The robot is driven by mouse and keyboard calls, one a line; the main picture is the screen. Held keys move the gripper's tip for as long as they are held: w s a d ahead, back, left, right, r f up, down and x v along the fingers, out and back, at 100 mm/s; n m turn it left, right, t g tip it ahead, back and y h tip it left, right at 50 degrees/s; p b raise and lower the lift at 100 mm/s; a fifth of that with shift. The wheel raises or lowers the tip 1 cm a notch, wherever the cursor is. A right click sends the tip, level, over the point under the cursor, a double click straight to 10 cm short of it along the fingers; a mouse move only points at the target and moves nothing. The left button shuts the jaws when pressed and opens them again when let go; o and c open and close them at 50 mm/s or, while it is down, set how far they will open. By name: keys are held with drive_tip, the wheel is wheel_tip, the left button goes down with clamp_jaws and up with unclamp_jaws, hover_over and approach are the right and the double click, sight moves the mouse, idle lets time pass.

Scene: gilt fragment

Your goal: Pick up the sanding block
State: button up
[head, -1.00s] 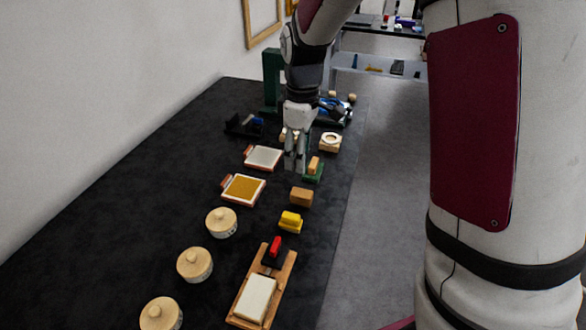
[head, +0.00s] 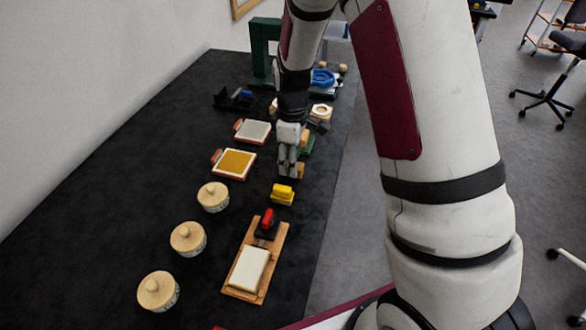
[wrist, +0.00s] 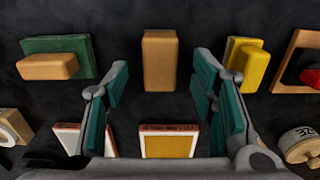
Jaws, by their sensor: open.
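A plain tan-brown block, which looks like the sanding block (wrist: 160,60), lies on the dark bench top. In the wrist view it is centred ahead, between the lines of my two fingers and beyond their tips. My gripper (wrist: 161,85) is open and empty, with teal pads on both fingers. In the head view my gripper (head: 287,168) hangs over the block's place and hides most of it; a brown edge shows beside the fingers. I cannot tell the exact height of the fingertips above the bench.
A green block with a wooden grip (wrist: 55,62) lies left of the tan block, and a yellow one (wrist: 247,62) right. A tray with a gold pad (head: 234,163), several lidded round pots (head: 188,238) and a wooden board (head: 238,286) stand nearby. Bare bench separates them.

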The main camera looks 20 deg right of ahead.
drive_tip(key=shift+f, duration=1.55)
drive_tip(key=shift+c, duration=0.3)
drive_tip(key=c, duration=1.1)
wheel_tip(320, 180, up, 10)
drive_tip(key=shift+r, duration=0.1)
